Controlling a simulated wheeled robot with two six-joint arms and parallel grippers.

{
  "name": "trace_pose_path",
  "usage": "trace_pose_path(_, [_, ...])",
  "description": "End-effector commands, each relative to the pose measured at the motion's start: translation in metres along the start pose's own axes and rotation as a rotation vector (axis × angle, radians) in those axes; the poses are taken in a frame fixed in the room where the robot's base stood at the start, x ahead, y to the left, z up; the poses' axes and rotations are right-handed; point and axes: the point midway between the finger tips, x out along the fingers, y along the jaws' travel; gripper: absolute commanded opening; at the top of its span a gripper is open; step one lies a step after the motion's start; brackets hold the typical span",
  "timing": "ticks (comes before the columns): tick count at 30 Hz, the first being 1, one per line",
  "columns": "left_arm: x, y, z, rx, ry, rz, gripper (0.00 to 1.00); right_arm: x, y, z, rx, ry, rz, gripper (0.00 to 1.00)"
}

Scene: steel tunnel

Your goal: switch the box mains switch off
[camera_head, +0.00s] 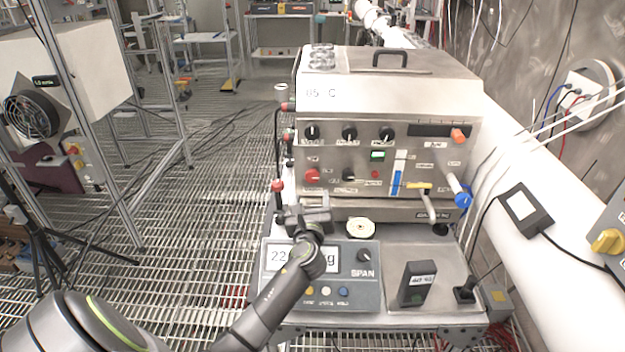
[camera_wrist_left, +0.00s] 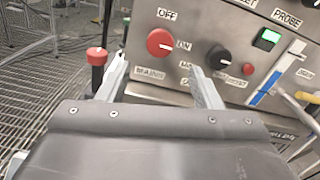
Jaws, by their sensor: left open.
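The steel box (camera_head: 340,128) stands on the bench with its control panel facing me. Its mains switch is a red round knob (camera_head: 311,176) at the lower left of the panel. In the left wrist view the red knob (camera_wrist_left: 160,42) has an OFF label above it, ON to its right and MAINS below. A pale mark on the knob seems to point towards ON. My left gripper (camera_head: 304,212) is in front of and below the knob. In the left wrist view its fingers (camera_wrist_left: 158,68) are apart, with the knob beyond the gap and nothing between them. My right gripper is not visible.
A scale (camera_head: 366,290) with a display lies below my left gripper. A red-topped post (camera_wrist_left: 97,57) stands left of the fingers. A black knob (camera_wrist_left: 218,56), a green lit switch (camera_wrist_left: 268,39) and a yellow-handled lever (camera_head: 425,188) are to the right.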

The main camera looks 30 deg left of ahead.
Motion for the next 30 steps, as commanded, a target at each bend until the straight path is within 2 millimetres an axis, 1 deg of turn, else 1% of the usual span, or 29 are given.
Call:
trace_pose_path(1, [0.01, 0.0, 0.001, 0.003, -0.002, 0.0, 0.59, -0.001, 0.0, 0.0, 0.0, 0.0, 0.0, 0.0])
trace_pose_path(6, [0.038, 0.0, 0.001, 0.003, -0.001, 0.001, 0.59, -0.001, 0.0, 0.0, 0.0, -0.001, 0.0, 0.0])
trace_pose_path(12, [0.067, 0.0, 0.001, 0.002, -0.001, 0.002, 0.59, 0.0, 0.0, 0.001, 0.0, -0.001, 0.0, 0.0])
trace_pose_path(15, [0.077, 0.0, 0.0, 0.001, -0.001, 0.0, 0.59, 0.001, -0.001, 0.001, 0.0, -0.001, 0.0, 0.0])
trace_pose_path(21, [0.088, 0.0, 0.0, 0.0, 0.0, 0.001, 0.59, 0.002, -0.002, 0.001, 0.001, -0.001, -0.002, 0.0])
trace_pose_path(30, [0.09, 0.0, 0.0, 0.0, 0.0, 0.001, 0.59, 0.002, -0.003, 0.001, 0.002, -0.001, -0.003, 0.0])
